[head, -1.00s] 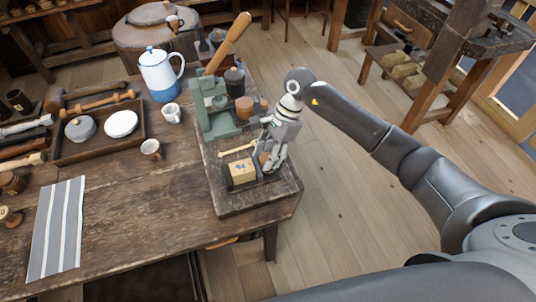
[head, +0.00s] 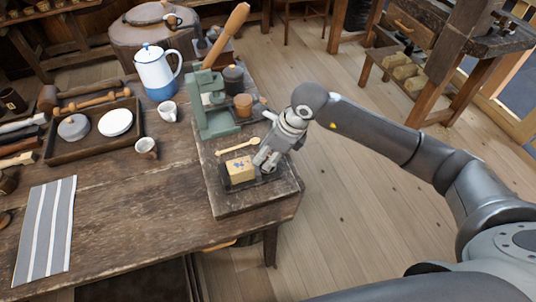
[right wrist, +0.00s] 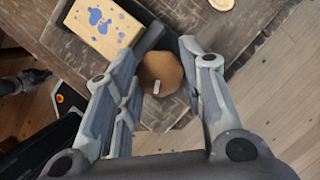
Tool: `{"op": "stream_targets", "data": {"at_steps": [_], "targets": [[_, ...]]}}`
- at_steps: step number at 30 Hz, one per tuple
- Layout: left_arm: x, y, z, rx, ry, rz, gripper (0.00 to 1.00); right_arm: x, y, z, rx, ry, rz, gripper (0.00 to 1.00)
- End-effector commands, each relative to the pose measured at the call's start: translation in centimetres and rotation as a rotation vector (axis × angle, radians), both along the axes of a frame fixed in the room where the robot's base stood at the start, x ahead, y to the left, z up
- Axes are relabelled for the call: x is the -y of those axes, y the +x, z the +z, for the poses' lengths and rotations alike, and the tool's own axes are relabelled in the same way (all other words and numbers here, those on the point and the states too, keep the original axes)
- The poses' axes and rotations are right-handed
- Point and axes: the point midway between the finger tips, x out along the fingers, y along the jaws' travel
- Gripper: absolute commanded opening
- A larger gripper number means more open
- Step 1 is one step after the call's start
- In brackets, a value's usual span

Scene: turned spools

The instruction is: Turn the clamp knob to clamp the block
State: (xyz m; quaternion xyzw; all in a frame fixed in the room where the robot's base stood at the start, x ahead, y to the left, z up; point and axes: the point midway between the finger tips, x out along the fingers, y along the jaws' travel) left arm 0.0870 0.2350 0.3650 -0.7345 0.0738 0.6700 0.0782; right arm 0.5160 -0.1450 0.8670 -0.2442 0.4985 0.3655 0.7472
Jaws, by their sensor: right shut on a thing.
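The pale wooden block (head: 240,169), with blue blotches on top, sits in a dark clamp frame (head: 228,184) on a wooden board. In the right wrist view the block (right wrist: 100,25) lies at the upper left against the dark clamp jaw (right wrist: 150,38). The round brown clamp knob (right wrist: 160,72) has a small white mark near its edge. My right gripper (head: 264,160) is shut on the knob, one finger on each side of it; the fingers hide the knob in the head view. My left gripper is not in view.
A green press (head: 212,112) with a wooden lever stands behind the clamp. A wooden spoon (head: 238,147) lies close behind the block. A jug (head: 158,72), cups and a tray (head: 92,148) stand to the left. The board's right edge is close to the gripper.

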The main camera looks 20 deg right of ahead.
Motion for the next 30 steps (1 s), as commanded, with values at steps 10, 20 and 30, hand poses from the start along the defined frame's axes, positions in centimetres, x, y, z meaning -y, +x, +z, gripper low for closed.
{"op": "stream_targets", "data": {"at_steps": [10, 20, 30], "targets": [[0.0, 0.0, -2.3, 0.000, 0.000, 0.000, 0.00, -0.2, -0.1, -0.2, 0.004, 0.000, -0.328, 0.13], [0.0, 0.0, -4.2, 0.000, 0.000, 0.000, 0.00, -0.3, -0.1, -0.1, 0.003, 0.001, -0.630, 0.13], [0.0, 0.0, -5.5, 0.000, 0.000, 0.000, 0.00, -0.4, -0.1, -0.1, 0.000, 0.000, -0.849, 0.13]]}}
